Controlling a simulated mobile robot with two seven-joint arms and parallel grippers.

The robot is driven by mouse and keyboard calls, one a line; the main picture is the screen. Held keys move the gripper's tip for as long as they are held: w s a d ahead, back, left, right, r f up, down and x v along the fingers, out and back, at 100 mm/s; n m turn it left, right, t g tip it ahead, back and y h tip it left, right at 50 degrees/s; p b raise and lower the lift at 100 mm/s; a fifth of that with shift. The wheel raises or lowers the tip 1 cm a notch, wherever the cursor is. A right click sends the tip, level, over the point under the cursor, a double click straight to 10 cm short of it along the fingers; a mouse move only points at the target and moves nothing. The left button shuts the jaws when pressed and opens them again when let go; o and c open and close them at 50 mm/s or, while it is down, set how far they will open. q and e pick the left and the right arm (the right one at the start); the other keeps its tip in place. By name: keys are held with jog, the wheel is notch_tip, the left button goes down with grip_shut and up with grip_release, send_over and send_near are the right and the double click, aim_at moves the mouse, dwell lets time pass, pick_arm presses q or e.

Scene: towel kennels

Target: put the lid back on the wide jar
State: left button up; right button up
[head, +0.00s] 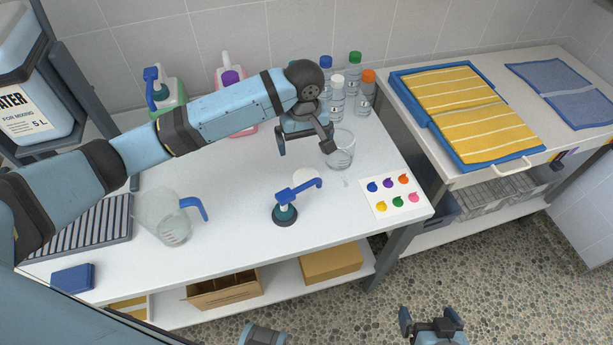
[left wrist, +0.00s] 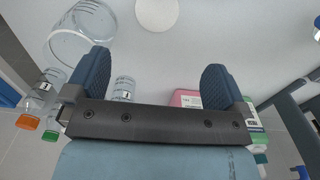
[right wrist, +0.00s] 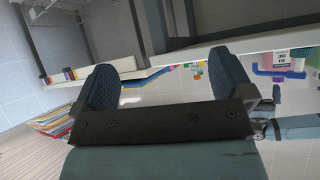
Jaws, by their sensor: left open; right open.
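The wide jar (head: 340,152) is clear glass with an open top and stands on the white table right of centre. It also shows at the upper left of the left wrist view (left wrist: 70,45). A flat white disc, seemingly the lid (head: 306,176), lies on the table in front of the jar, partly hidden by the blue pump; it also shows in the left wrist view (left wrist: 157,13). My left gripper (head: 305,144) is open and empty, above the table just left of the jar. My right gripper (head: 430,322) is open and empty over the floor, away from the table.
A blue pump (head: 288,207) stands just in front of the disc. Several capped bottles (head: 337,98) stand behind the jar. A measuring jug (head: 165,218) is at left, and a colour card (head: 393,196) at right. The table between jug and pump is clear.

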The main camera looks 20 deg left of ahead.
pick_arm(q)
send_over(306, 176)
jog(key=f, duration=0.8)
jog(key=shift+s+f+b, duration=0.1)
jog(key=shift+s+b, duration=0.15)
jog(key=shift+b, duration=0.1)
jog(key=f, duration=0.5)
jog(key=shift+w+f+b, duration=0.15)
jog(key=shift+w+b, duration=0.05)
jog(key=shift+b, duration=0.1)
jog(key=shift+c, duration=0.5)
jog(key=c, duration=0.8)
